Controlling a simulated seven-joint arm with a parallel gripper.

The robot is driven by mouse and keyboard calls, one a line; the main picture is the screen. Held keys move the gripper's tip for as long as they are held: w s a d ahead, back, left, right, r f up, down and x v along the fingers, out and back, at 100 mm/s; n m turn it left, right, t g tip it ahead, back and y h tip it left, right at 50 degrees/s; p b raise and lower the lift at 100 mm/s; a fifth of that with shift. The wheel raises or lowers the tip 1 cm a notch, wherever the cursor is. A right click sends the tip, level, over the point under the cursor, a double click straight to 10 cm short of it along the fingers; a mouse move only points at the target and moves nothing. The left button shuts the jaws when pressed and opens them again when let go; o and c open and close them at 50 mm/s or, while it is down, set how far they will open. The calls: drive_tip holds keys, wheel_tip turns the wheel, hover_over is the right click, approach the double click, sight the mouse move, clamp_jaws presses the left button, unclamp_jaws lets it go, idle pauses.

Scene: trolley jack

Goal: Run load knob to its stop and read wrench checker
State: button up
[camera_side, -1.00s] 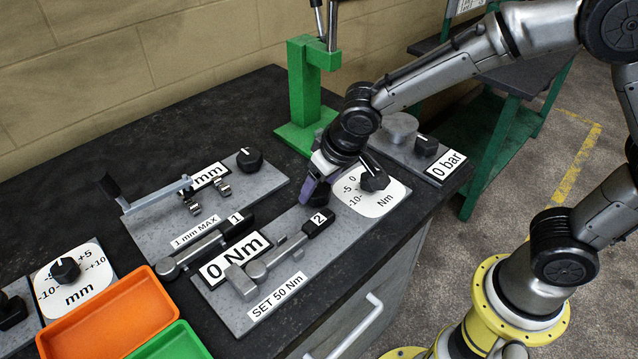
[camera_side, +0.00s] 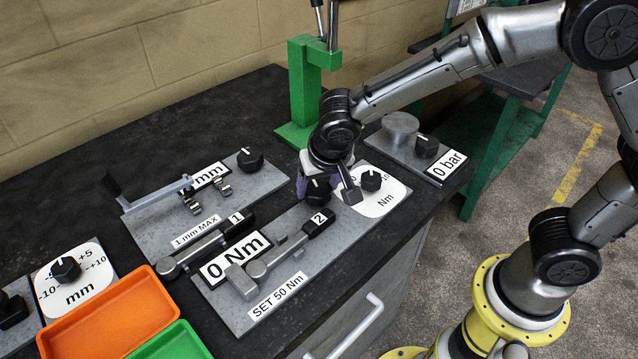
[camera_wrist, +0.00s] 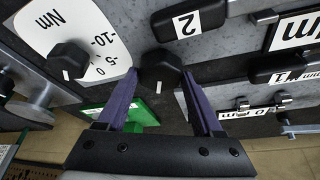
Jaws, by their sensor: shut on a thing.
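My gripper (camera_side: 320,184) is at the upper end of the wrench checker plate (camera_side: 290,258). Its purple fingers are shut on the black load knob (camera_side: 317,189). In the wrist view the knob (camera_wrist: 160,68) sits between the two fingertips (camera_wrist: 160,76), with a white mark on its lower edge. The checker display (camera_side: 232,260) reads 0 Nm. A wrench labelled 2 (camera_side: 290,243) lies on the plate above a SET 50 Nm label (camera_side: 277,296). The Nm dial knob (camera_side: 371,180) stands right of the gripper, its scale partly hidden in the side view.
A plate with a crank, display and knob (camera_side: 249,159) lies to the left, with wrench 1 (camera_side: 206,244) beside the checker. A green press (camera_side: 304,90) stands behind. A 0 bar plate (camera_side: 443,165) is at the right. Orange (camera_side: 112,315) and green trays are at front left.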

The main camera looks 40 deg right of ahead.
drive_tip(key=m+h, duration=0.1)
drive_tip(key=m, duration=0.2)
drive_tip(key=m+g+h, duration=0.1)
drive_tip(key=m, duration=0.2)
drive_tip(key=shift+w+a+m+g, duration=0.1)
drive_tip(key=shift+a+m+g, duration=0.1)
drive_tip(key=shift+m+g, duration=0.1)
drive_tip(key=m+g, duration=0.1)
drive_tip(key=m, duration=0.1)
drive_tip(key=m+g, duration=0.1)
drive_tip(key=m, duration=0.2)
drive_tip(key=shift+w+m+h, duration=0.1)
drive_tip(key=shift+m+h, duration=0.2)
drive_tip(key=o, duration=1.4)
drive_tip(key=shift+c, duration=0.2)
drive_tip(key=shift+r, duration=0.1)
drive_tip(key=v, duration=1.3)
drive_tip(key=shift+w+a+r, duration=0.2)
drive_tip(key=shift+r, duration=0.1)
